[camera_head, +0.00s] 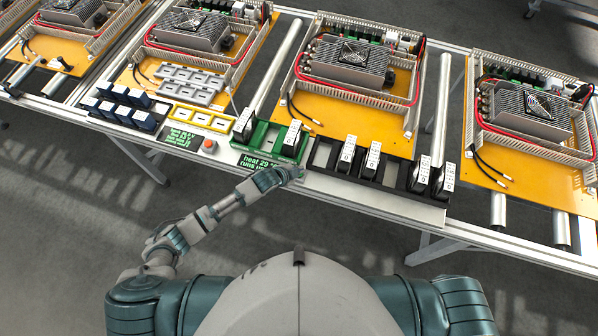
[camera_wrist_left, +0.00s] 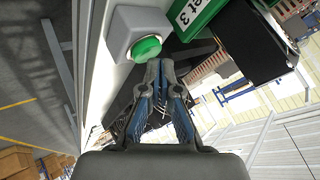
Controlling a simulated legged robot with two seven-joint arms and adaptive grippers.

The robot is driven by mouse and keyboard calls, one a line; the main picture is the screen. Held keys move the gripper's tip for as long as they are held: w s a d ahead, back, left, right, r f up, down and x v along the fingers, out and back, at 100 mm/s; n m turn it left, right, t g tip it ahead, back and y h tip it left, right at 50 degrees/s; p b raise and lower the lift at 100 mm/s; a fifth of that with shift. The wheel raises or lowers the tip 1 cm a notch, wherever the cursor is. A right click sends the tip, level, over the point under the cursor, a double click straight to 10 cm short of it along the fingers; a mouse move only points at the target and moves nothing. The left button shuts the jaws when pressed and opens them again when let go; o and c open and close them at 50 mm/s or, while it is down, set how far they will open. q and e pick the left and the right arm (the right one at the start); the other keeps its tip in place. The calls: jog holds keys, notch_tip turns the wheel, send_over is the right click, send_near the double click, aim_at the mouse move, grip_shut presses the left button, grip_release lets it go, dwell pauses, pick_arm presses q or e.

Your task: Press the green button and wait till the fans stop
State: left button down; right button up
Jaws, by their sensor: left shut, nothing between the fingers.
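The green button (camera_wrist_left: 146,48) sits on a grey box (camera_wrist_left: 130,28) in the left wrist view. My left gripper (camera_wrist_left: 158,65) is shut and empty, with its fingertips very close to the button's lower edge; I cannot tell whether they touch. In the head view my left gripper (camera_head: 294,173) is at the front edge of the bench, and the green button is hidden there. Fans sit on grey finned units, at the middle (camera_head: 354,53), right (camera_head: 540,105) and left (camera_head: 192,20). I cannot tell whether they spin. My right gripper is not in view.
A green-lit display (camera_head: 262,163) reading "heat 29" stands beside my left gripper. A red button (camera_head: 209,144) is further left. Green holders (camera_head: 268,140) and a black rack (camera_head: 350,182) with white-faced modules line the bench's front. The floor in front is clear.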

pick_arm(q)
jog(key=shift+f, duration=0.4)
dwell(0.4)
jog(key=shift+r, duration=0.1)
jog(key=shift+r+p, duration=0.7)
jog(key=shift+p, duration=0.1)
notch_tip(320, 180, up, 5)
jog(key=p, duration=0.5)
jog(key=shift+r, duration=0.1)
dwell(0.8)
